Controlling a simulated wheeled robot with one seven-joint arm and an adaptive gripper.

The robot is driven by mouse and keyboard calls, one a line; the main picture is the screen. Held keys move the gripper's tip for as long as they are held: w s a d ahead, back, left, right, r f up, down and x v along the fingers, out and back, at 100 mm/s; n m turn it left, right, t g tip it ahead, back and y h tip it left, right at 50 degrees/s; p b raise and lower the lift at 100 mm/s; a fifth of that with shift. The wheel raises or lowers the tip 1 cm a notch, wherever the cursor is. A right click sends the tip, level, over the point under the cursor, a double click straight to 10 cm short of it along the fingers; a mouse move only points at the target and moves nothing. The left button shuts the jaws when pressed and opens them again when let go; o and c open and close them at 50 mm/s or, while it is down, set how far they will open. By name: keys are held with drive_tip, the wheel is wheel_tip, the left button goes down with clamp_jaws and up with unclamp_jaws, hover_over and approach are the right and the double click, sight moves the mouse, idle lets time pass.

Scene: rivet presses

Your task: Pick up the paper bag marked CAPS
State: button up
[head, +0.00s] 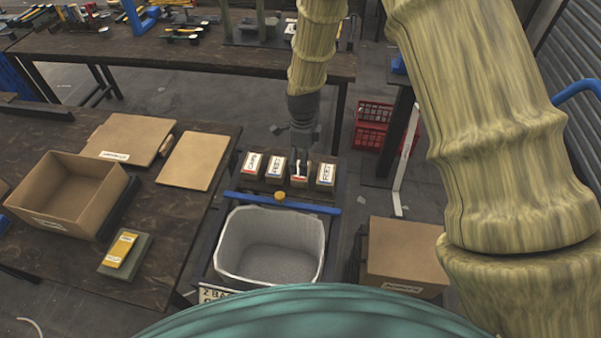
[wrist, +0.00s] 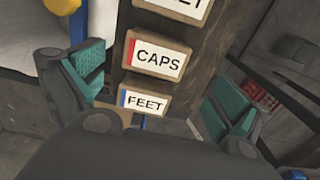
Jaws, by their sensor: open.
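The paper bag marked CAPS (wrist: 155,60) is a small brown bag with a white label and a red stripe. In the head view it looks to be the third bag from the left (head: 299,173) in a short row, partly hidden by my gripper. My gripper (head: 300,163) is above that bag. In the wrist view its teal-padded fingers (wrist: 152,93) are wide apart, one on either side of the row. Nothing is held. I cannot tell the exact height gap.
A blue-striped FEET bag (wrist: 145,101) stands close beside CAPS; another bag (wrist: 183,5) is on its other side. A blue bar (head: 283,203) with a yellow knob (head: 279,196) and a grey-white bin (head: 268,247) lie in front. A cardboard box (head: 403,250) stands right.

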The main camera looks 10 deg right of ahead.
drive_tip(key=shift+s+a+f+p, duration=0.15)
drive_tip(key=shift+f+p, duration=0.4)
drive_tip(key=shift+f, duration=0.5)
drive_tip(key=shift+s+a+f+p, duration=0.15)
drive_tip(key=shift+f+p, duration=0.35)
drive_tip(key=shift+f, duration=0.5)
drive_tip(key=shift+d+f+p, duration=0.1)
drive_tip(key=shift+f+p, duration=0.35)
drive_tip(key=shift+f, duration=1)
drive_tip(key=c, duration=1.1)
